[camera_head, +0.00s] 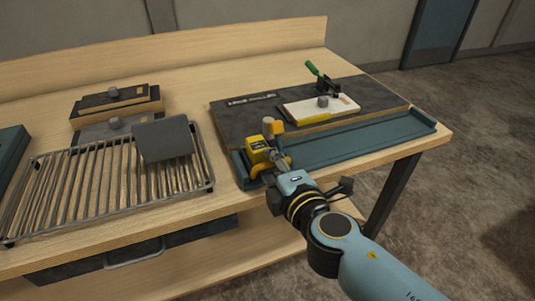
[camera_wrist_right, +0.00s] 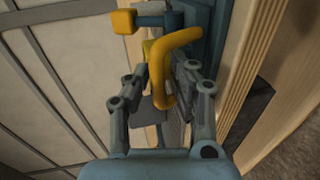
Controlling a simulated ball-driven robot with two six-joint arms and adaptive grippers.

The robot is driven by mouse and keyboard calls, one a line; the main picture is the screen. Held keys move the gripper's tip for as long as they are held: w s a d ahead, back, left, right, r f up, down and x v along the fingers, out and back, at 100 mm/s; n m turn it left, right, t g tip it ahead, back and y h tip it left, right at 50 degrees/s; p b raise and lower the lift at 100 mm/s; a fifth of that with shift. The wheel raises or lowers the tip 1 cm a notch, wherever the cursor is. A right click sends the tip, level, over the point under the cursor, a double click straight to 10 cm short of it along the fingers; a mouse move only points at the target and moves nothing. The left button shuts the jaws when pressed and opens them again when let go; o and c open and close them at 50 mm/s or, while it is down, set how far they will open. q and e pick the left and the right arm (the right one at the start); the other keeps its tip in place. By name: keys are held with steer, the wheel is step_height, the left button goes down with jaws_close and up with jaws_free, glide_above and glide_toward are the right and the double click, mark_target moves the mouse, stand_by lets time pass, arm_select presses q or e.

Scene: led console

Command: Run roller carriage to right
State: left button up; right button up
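The roller carriage (camera_head: 256,146) is a yellow block with a bent yellow handle (camera_wrist_right: 164,75). It sits at the left end of a long teal rail tray (camera_head: 345,142) along the bench's front edge. My right gripper (camera_head: 279,166) reaches in from the lower right and is at the handle. In the right wrist view, the handle stands between the two grey fingers (camera_wrist_right: 162,78), which are spread apart with small gaps visible beside it. Contact with the handle cannot be made out. My left gripper is not in view.
Behind the rail lies a dark plate (camera_head: 240,119) with a white block (camera_head: 312,110) and a green-handled clamp (camera_head: 318,76). A wire rack (camera_head: 90,190) with a grey pad (camera_head: 162,139) is at left. The rail right of the carriage is clear.

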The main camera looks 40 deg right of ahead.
steer(key=shift+s+r, duration=0.1)
steer(key=c, duration=0.4)
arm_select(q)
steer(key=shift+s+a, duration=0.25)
arm_select(e)
jaws_close()
